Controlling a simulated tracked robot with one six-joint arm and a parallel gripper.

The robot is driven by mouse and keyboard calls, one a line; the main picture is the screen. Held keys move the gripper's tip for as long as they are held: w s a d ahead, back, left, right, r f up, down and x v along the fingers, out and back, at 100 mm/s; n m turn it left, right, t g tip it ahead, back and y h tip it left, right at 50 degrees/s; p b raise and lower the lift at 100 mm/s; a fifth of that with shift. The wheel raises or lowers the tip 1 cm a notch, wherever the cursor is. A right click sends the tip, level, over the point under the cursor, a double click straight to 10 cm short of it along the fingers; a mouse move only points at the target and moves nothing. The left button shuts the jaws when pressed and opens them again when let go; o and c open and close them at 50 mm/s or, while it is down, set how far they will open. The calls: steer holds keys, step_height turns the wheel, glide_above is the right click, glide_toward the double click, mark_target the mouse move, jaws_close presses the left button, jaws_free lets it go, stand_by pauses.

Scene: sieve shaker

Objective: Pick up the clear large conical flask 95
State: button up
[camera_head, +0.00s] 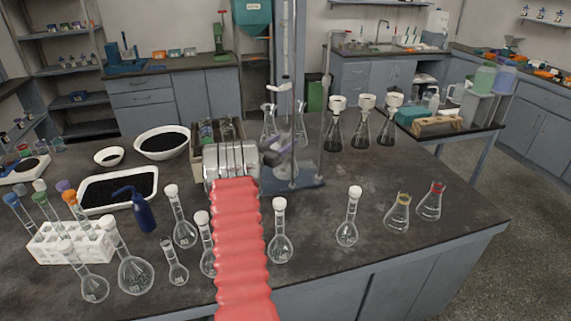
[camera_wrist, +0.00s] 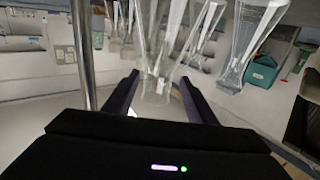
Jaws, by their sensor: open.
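My gripper (camera_head: 291,146) is open, reaching over the bench at the metal stand (camera_head: 294,180). In the wrist view, which looks upside down, the gripper (camera_wrist: 158,92) has a clear glass neck (camera_wrist: 155,82) between or just beyond its dark fingers. I cannot tell whether they touch it. Clear conical flasks stand behind the stand in the head view, one on the left (camera_head: 268,124) and one on the right (camera_head: 301,127), partly hidden by the stand and gripper. No number 95 is readable, so I cannot tell which is the large one.
The stand's vertical rod (camera_wrist: 82,50) is close on the left in the wrist view. Flasks with white funnels (camera_head: 363,125) stand to the right. Stoppered flasks (camera_head: 281,235) line the front edge.

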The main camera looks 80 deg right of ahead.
steer(key=shift+x, duration=2.3)
steer(key=shift+s, duration=0.1)
jaws_close()
steer(key=shift+r, duration=0.1)
